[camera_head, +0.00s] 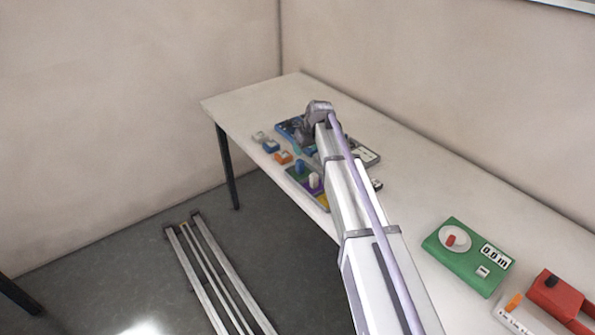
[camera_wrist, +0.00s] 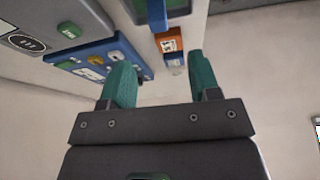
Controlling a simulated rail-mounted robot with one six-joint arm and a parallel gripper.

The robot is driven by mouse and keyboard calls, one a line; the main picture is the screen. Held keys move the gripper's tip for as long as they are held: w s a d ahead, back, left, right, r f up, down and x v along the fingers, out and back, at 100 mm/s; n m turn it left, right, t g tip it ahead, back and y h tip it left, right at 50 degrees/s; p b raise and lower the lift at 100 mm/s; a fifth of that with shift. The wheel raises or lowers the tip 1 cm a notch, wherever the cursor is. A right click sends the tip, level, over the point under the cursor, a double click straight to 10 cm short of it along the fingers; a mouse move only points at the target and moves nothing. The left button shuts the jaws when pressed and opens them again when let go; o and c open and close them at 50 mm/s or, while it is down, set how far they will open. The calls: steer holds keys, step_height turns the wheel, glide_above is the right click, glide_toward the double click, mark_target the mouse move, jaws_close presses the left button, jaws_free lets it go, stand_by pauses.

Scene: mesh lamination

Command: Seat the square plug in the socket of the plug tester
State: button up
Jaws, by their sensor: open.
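My gripper (camera_wrist: 161,66) is open, with its two teal fingers apart and nothing between them. In the head view my arm reaches over the far part of the table and hides much of what lies beneath. A blue panel (camera_wrist: 85,64) with several small fittings shows left of the fingers in the wrist view; it is also partly visible in the head view (camera_head: 286,128). I cannot tell whether this panel is the plug tester. I cannot identify the square plug; a blue peg (camera_head: 299,167) stands on a green-and-purple board, its shape too small to judge.
A white block (camera_head: 259,137), a blue block (camera_head: 271,147) and an orange block (camera_head: 283,158) line the table's front edge. A green device (camera_head: 468,256) with a display and a red device (camera_head: 553,301) stand at the right.

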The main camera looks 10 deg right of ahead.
mark_target(300, 161)
steer(key=b+x, duration=0.3)
steer(key=x, duration=0.2)
steer(key=shift+f, duration=0.15)
steer(key=b+x, duration=0.5)
steer(key=shift+d+f, duration=0.1)
steer(key=shift+d, duration=0.05)
steer(key=shift+s+r, duration=0.1)
steer(key=shift+r, duration=0.15)
steer(key=shift+c, duration=0.2)
jaws_close()
step_height(300, 161, up, 10)
steer(key=p, duration=1)
steer(key=shift+r, duration=0.15)
